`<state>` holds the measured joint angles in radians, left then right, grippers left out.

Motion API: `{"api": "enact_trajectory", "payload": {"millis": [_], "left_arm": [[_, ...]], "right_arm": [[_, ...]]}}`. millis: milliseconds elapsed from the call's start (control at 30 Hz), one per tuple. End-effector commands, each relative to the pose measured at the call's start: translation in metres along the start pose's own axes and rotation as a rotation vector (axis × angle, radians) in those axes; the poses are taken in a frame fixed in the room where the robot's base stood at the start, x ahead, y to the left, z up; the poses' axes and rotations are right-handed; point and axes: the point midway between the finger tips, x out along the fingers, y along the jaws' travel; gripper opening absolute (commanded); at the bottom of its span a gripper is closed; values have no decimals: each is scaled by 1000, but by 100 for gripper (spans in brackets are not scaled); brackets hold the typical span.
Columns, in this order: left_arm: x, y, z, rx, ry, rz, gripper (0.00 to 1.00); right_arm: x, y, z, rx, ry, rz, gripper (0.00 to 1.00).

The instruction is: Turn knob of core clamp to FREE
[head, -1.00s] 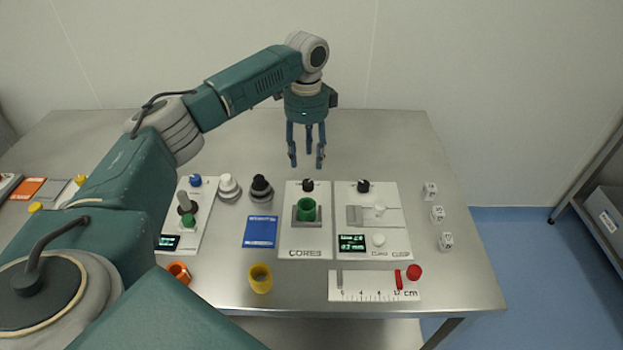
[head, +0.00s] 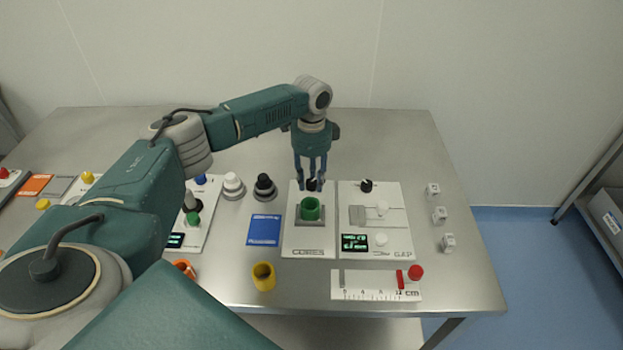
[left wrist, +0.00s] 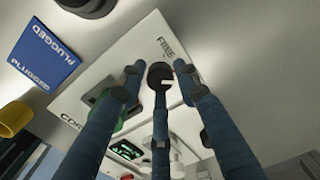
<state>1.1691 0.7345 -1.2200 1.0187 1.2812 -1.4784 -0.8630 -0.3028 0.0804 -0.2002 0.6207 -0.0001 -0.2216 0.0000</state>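The core clamp panel (head: 291,236) is a white plate labelled CORES with a green cup (head: 311,209) in a grey holder. Its black knob (head: 313,185) is at the panel's far end, partly hidden by my left gripper (head: 311,187). In the left wrist view the knob (left wrist: 160,70) lies between the spread fingertips of my left gripper (left wrist: 158,71), beside the printed word FREE (left wrist: 168,47). The gripper is open, pointing down, with gaps visible beside the knob. The knob's pointer direction is hard to tell. My right gripper is not in view.
To the right is the GAP panel (head: 405,235) with its own black knob (head: 366,186). A black knob-like piece (head: 264,187) and a blue PLUGGED card (head: 265,230) are to the left. A yellow cup (head: 263,277) and a ruler plate (head: 375,286) lie nearer.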

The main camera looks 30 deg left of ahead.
Motion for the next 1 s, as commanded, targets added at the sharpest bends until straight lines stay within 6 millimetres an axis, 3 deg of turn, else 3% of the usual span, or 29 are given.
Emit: {"api": "enact_trajectory", "payload": {"millis": [33, 133, 467, 1000], "left_arm": [[0, 0, 0, 0, 0, 0, 16], [0, 0, 0, 0, 0, 0, 0], [-2, 1, 0, -40, -1, 2, 0], [-4, 2, 0, -452, 0, 5, 0]], "right_arm": [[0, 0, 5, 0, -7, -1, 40], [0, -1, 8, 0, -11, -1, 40], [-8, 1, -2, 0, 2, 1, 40], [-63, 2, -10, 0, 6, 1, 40]]}}
